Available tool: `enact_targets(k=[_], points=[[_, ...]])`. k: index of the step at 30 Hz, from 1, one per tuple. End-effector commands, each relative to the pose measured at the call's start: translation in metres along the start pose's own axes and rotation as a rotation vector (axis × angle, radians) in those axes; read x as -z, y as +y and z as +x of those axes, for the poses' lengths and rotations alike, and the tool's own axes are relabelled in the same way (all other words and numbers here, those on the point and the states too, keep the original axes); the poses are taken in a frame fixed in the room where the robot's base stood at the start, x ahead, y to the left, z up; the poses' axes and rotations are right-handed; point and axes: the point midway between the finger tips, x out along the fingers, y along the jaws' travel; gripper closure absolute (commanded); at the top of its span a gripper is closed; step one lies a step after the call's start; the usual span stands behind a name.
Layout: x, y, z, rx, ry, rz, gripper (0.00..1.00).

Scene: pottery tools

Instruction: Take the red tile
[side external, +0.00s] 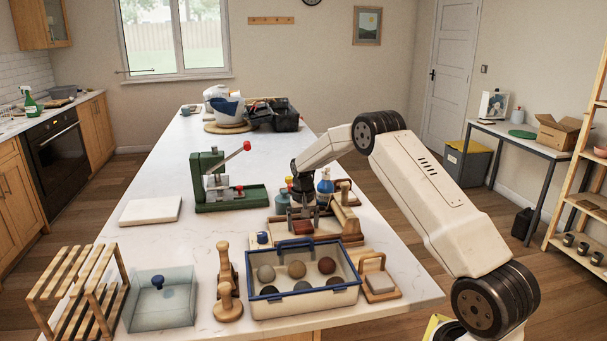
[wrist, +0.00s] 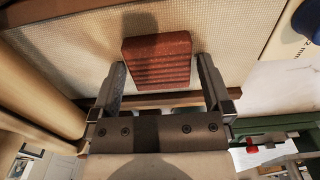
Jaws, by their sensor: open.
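The red tile (wrist: 157,62) is a brick-red block with a ribbed face, lying on a pale woven surface in a wooden frame (wrist: 150,100). In the side external view the tile (side external: 302,228) shows small, below my gripper (side external: 303,213). In the wrist view my gripper (wrist: 161,68) is open, with one finger on each side of the tile's near end. A narrow gap seems to show at each finger. Whether the fingertips are level with the tile or above it is hard to tell.
A blue-rimmed bin of several clay balls (side external: 304,286) stands in front of the frame. A green press (side external: 222,185) stands to the left, and a blue bottle (side external: 325,186) behind. A white slab (side external: 150,211) lies at the left on the countertop, with clear room around it.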

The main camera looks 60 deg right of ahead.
Motion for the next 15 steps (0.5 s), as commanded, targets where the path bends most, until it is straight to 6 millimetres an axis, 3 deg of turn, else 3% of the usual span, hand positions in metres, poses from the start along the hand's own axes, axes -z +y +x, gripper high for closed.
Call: enact_targets(k=[1, 6, 9, 15], points=[[0.0000, 0.0000, -0.0002, 0.000, 0.000, 0.000, 0.00], [0.0000, 0.0000, -0.0003, 0.000, 0.000, 0.000, 0.54], [0.0002, -0.0001, -0.0005, 0.000, 0.001, 0.000, 0.80], [0.0002, -0.0001, -0.0007, 0.000, 0.001, 0.000, 0.81]])
